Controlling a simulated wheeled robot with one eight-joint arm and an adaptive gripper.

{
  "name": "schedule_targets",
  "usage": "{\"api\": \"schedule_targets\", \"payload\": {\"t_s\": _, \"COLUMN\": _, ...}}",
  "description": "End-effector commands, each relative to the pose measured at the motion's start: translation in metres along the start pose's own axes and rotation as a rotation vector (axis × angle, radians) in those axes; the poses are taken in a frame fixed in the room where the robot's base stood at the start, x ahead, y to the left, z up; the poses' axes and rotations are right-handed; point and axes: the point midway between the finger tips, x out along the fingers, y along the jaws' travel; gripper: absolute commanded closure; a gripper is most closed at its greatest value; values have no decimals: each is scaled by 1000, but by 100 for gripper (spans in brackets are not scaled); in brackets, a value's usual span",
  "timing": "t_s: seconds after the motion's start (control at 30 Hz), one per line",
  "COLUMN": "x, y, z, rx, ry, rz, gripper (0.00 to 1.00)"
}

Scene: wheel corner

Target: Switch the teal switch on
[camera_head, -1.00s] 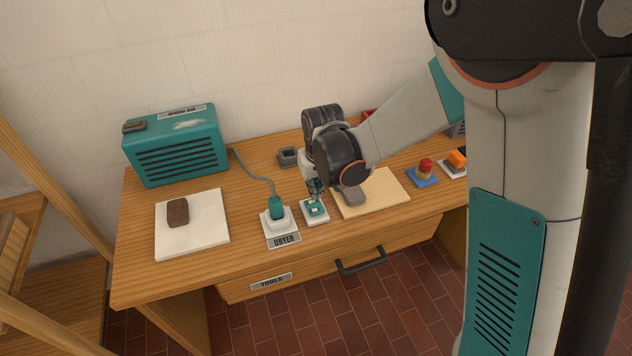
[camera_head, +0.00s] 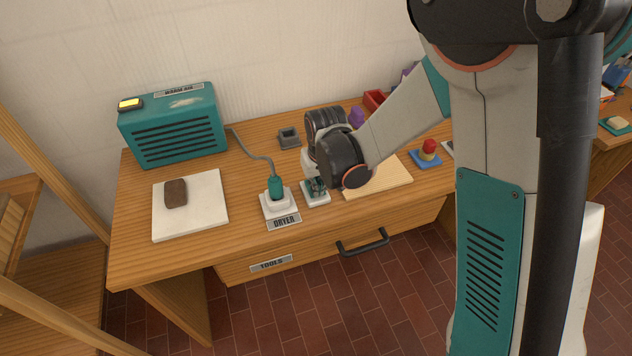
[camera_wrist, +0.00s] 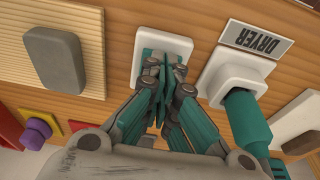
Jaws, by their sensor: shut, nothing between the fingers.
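The teal switch on its white base (camera_head: 318,202) sits on the bench, right of the plug in the dryer socket. In the wrist view its white base (camera_wrist: 175,44) shows beyond my fingertips, which hide most of the teal part. My gripper (camera_head: 316,186) points down at the switch with its fingers together and nothing held. In the wrist view my gripper (camera_wrist: 168,72) is over the switch, apparently touching it. The teal warm-air box (camera_head: 175,130) stands at the back left, with a lit yellow lamp (camera_head: 130,103) on top.
The teal plug (camera_head: 275,187) stands in the socket beside my gripper, its grey cord running to the box. A brown block (camera_head: 176,193) lies on a white slab (camera_head: 208,215) at left. A light board (camera_head: 385,183) lies right of the switch.

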Motion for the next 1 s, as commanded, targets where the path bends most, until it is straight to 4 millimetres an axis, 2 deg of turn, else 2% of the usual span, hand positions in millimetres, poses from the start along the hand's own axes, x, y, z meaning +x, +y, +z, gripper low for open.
{"api": "schedule_targets", "payload": {"t_s": 0.27, "x": 1, "y": 0, "z": 2, "rx": 0, "ry": 0, "rz": 0, "gripper": 100}}
{"api": "schedule_targets", "payload": {"t_s": 0.7, "x": 0, "y": 0, "z": -13, "rx": 0, "ry": 0, "rz": 0, "gripper": 100}}
{"api": "schedule_targets", "payload": {"t_s": 1.0, "x": 0, "y": 0, "z": -14, "rx": 0, "ry": 0, "rz": 0, "gripper": 100}}
